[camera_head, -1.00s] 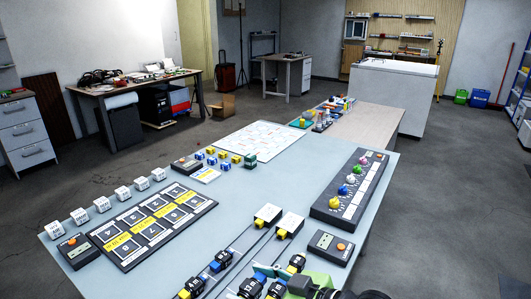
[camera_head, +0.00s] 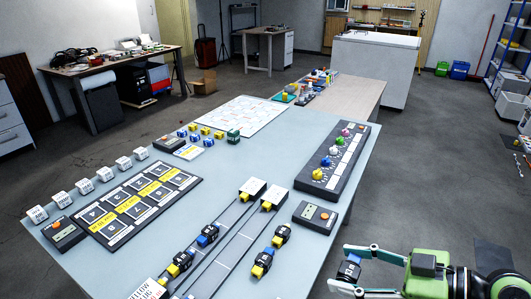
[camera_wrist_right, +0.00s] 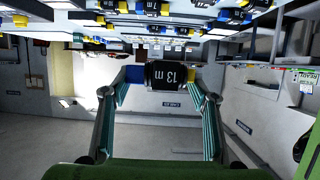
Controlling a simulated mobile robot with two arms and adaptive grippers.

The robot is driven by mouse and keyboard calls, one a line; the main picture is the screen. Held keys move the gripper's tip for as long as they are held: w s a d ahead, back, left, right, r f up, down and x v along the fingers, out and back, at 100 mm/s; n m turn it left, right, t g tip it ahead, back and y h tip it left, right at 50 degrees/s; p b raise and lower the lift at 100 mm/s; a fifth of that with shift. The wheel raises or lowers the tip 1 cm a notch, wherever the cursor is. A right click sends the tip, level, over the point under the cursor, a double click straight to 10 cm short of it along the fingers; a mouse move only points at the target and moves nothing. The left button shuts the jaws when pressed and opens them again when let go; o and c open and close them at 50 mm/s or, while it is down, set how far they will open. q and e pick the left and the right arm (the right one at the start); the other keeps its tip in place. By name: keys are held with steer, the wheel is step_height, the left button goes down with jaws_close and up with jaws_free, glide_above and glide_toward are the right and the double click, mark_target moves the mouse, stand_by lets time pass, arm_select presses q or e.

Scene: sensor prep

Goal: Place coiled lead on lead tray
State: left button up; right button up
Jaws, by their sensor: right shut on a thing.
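My right gripper (camera_head: 345,267) is at the lower right in the head view, beyond the table's right edge. It is shut on a black coiled lead (camera_head: 348,271) with a blue end, held clear of the table. In the right wrist view this lead (camera_wrist_right: 171,75) sits between the fingertips, its "13 m" label upside down. Other black leads with blue or yellow ends lie on the table, such as one (camera_head: 207,235) on the left strip and one (camera_head: 282,235) on the right strip. I cannot tell which thing is the lead tray. My left gripper is out of view.
Floor is open right of the table.

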steer(key=w+a+f, duration=0.1)
steer(key=w+a, duration=0.2)
steer(key=a, duration=0.8)
steer(key=w+a+f, duration=0.2)
steer(key=w+a, duration=0.2)
steer(key=a, duration=0.7)
steer(key=shift+a, duration=0.4)
steer(key=shift+d, duration=0.1)
